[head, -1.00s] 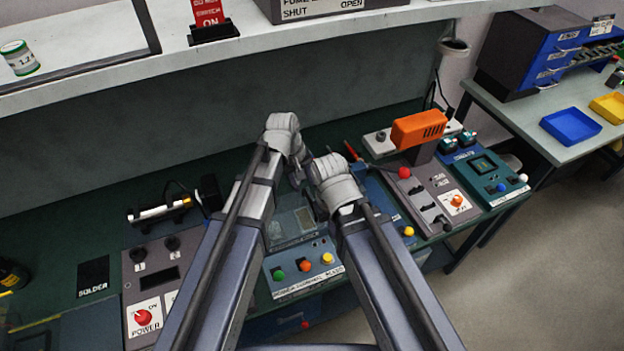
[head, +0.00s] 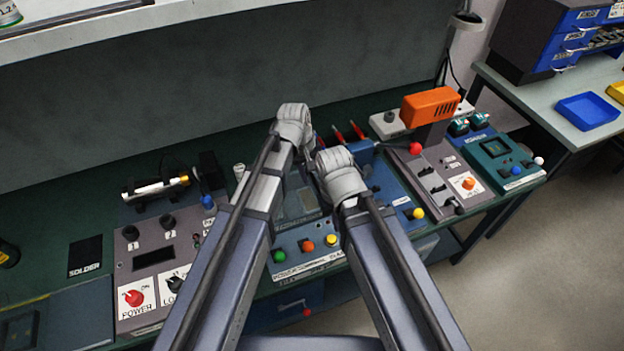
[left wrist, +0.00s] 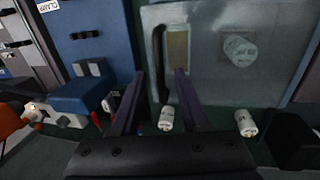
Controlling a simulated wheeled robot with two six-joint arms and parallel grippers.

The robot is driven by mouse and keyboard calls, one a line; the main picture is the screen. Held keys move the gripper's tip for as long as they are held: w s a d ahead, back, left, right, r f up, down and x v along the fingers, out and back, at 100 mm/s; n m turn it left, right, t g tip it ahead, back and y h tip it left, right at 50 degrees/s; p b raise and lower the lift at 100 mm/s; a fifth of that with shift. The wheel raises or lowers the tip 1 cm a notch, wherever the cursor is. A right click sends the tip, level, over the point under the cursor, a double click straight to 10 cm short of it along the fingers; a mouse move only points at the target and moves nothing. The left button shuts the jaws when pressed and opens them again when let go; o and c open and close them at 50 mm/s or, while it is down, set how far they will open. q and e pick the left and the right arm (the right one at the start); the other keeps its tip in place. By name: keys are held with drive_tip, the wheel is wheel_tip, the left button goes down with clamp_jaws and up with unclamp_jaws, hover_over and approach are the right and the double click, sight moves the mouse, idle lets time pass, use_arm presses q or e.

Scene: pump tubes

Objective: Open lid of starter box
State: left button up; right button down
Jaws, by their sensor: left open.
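The box that looks like the starter box (head: 262,270) stands on the bench between my arms, with green, orange and yellow buttons along its front. Its greyish see-through lid (head: 308,205) is partly hidden by my forearms. In the left wrist view the lid (left wrist: 210,80) lies flat and looks closed, with a pale round part seen through it. My left gripper (left wrist: 160,74) is open. Its fingers stand either side of a dark upright bar (left wrist: 158,50) at the lid's edge; I cannot tell whether they touch it. My right gripper's jaws are hidden behind its wrist in the head view.
A grey power unit (head: 150,255) stands left of the box. Blue, grey and teal units stand to its right, with an orange-headed device (head: 430,106) behind.

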use_arm(q)
drive_tip(key=shift+f, duration=0.1)
drive_tip(key=shift+c, duration=0.4)
clamp_jaws()
idle(1.0)
